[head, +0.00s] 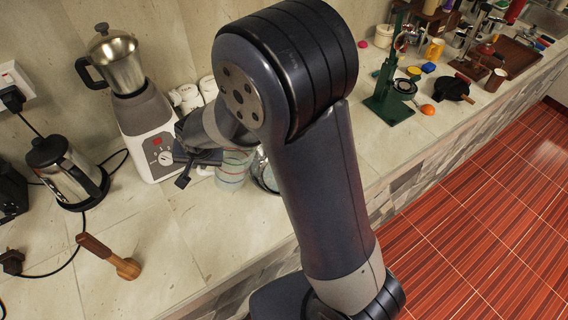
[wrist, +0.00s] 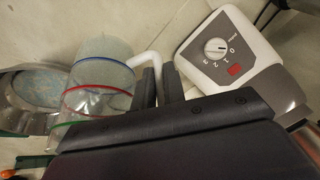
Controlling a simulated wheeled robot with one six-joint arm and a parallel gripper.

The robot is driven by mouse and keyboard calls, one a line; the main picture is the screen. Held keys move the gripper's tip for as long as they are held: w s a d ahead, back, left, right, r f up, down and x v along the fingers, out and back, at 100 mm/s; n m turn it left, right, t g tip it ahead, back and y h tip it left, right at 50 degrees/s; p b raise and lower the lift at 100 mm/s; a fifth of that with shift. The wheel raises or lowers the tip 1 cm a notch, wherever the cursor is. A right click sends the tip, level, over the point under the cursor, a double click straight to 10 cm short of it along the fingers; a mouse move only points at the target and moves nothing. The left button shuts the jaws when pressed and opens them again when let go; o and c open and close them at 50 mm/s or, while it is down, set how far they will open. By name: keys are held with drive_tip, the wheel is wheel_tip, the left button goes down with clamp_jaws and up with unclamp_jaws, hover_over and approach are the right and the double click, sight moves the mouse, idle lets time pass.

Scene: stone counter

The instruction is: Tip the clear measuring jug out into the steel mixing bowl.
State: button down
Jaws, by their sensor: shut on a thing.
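The clear measuring jug (wrist: 98,90) has blue, red and green bands and a white handle (wrist: 146,60). In the wrist view pale blue shows at its blue-banded end, and my gripper hides part of its green-banded end. My gripper (wrist: 160,84) is shut on the handle. In the head view the jug (head: 231,170) is just right of my gripper (head: 192,166). I cannot tell its exact tilt. The steel mixing bowl (head: 266,178) is beside the jug, partly hidden by my arm. In the wrist view the bowl (wrist: 18,118) shows a pale blue speckled patch inside.
A blender (head: 150,137) stands close to the left of my gripper. White cups (head: 187,97) are behind it. A kettle (head: 66,172) and a wooden-handled tool (head: 110,258) are further left. A green stand (head: 388,92) is to the right.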

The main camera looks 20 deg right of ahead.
drive_tip(key=shift+a+f+h+b, duration=0.5)
drive_tip(key=shift+f+b, duration=0.15)
drive_tip(key=shift+f, duration=0.1)
drive_tip(key=shift+a+r+n+h, duration=0.15)
drive_tip(key=shift+a+r+h, duration=0.05)
drive_tip(key=shift+r+h, duration=0.3)
drive_tip(key=shift+a+r+n+h, duration=0.15)
drive_tip(key=shift+a+r+h, duration=0.05)
drive_tip(key=shift+r+h, duration=0.25)
idle(0.4)
